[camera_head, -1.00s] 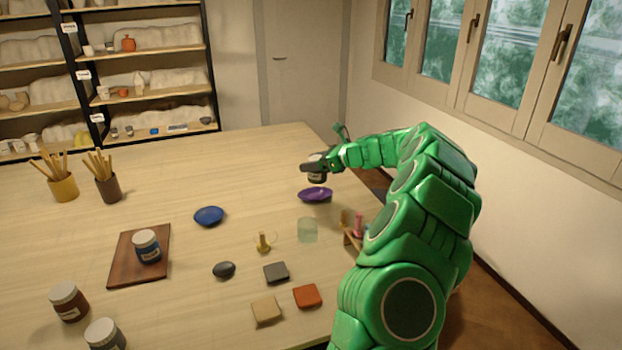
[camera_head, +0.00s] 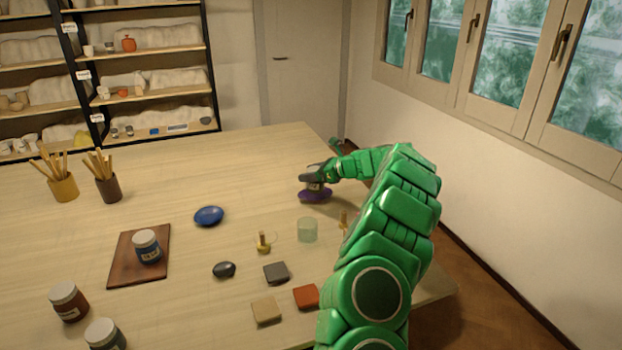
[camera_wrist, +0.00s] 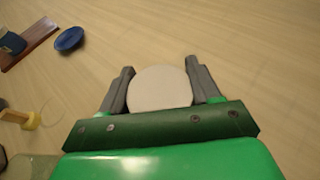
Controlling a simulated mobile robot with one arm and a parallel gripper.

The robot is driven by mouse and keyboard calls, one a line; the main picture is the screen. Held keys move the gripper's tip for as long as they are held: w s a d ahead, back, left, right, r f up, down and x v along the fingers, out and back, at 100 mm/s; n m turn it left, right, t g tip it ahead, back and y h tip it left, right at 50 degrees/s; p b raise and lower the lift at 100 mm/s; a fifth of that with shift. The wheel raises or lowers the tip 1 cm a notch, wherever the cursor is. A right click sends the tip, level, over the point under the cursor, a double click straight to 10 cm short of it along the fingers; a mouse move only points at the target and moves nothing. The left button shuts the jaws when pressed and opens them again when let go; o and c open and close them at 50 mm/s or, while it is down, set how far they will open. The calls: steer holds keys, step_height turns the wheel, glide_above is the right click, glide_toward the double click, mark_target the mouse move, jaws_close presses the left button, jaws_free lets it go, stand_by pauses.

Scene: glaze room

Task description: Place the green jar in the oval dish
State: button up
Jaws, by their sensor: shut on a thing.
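My gripper (camera_head: 314,174) is shut on a jar with a pale round lid (camera_wrist: 160,88); the lid sits between the two fingers in the wrist view. In the head view only a small part of the jar (camera_head: 315,186) shows below the fingers, and I cannot make out its green colour. The jar is at the purple oval dish (camera_head: 306,197), low over it or in it; I cannot tell whether it touches the bottom. The dish is partly covered by the jar and does not show in the wrist view.
A blue dish (camera_head: 209,216) lies to the left. A pale green glass (camera_head: 307,230), a brass-coloured piece (camera_head: 263,242), a dark stone (camera_head: 224,270) and several tiles lie nearer. The far table is clear.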

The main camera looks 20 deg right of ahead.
steer(key=shift+f, duration=0.9)
steer(key=shift+f, duration=0.35)
steer(key=o, duration=1.2)
steer(key=shift+o, duration=0.2)
steer(key=shift+r, duration=0.1)
steer(key=shift+r, duration=0.25)
steer(key=v, duration=1.2)
steer(key=shift+a+r, duration=0.1)
